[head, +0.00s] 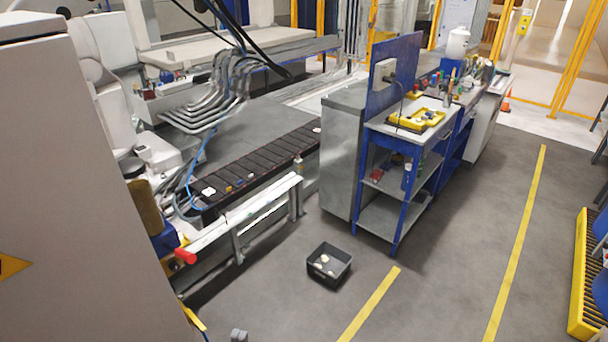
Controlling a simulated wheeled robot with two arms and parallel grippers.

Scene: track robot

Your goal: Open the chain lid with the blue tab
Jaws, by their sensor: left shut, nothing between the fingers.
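The black cable chain (262,164) runs along the machine's side, a row of dark lids from lower left to upper right. A small blue tab (238,182) shows on a lid near its lower-left end, with a small yellow-orange tab (228,188) beside it. White tabs show near both ends. The lid with the blue tab looks closed, though it is small in the picture. My left gripper (239,335) shows only as a small grey tip at the bottom edge, shut and empty, well apart from the chain. My right gripper is not in view.
A metal rail with a red end (186,256) runs in front of the chain. A black bin (329,265) with pale pieces stands on the floor. A blue workbench (392,190) stands right of the chain. A large grey cabinet (80,200) fills the left. Floor between yellow lines is clear.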

